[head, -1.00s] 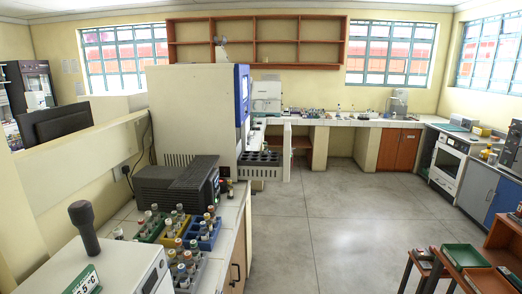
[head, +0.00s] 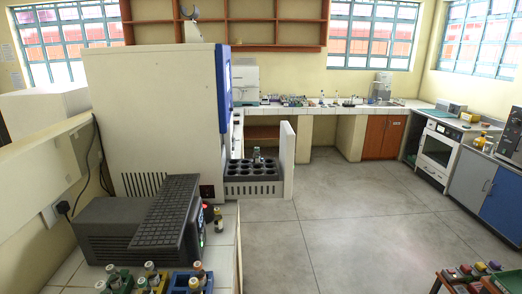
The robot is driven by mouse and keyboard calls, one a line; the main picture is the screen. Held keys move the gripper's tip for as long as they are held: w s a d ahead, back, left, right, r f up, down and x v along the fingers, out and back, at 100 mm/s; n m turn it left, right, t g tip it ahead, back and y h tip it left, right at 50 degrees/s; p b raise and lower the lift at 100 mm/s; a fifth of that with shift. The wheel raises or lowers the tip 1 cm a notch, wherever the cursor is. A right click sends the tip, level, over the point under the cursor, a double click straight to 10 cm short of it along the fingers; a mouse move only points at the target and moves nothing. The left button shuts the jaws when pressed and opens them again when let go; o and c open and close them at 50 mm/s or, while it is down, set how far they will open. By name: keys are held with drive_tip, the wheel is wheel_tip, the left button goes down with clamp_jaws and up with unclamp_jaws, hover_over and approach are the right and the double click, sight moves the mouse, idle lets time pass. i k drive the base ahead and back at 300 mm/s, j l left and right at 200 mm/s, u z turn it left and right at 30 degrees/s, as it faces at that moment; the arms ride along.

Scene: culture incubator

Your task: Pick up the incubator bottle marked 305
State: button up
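A large cream machine (head: 150,110) with a blue front edge stands on the left; it looks like the incubator. A drawer pulled out of it holds a dark rack (head: 236,188) with round wells, most looking empty. A small bottle (head: 257,155) with a grey top stands upright at the back of the rack. No number can be read on it. My gripper is not in view.
A dark box with a keyboard (head: 170,212) on top sits on the near left counter. A small dark bottle (head: 218,219) stands beside it. Several capped tubes (head: 152,272) stand in racks at the bottom edge.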

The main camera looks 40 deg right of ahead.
sight(257, 154)
drive_tip(key=i+l+z, duration=0.2)
drive_tip(key=i+l, duration=1)
drive_tip(key=i, duration=0.3)
drive_tip(key=l+z, duration=0.05)
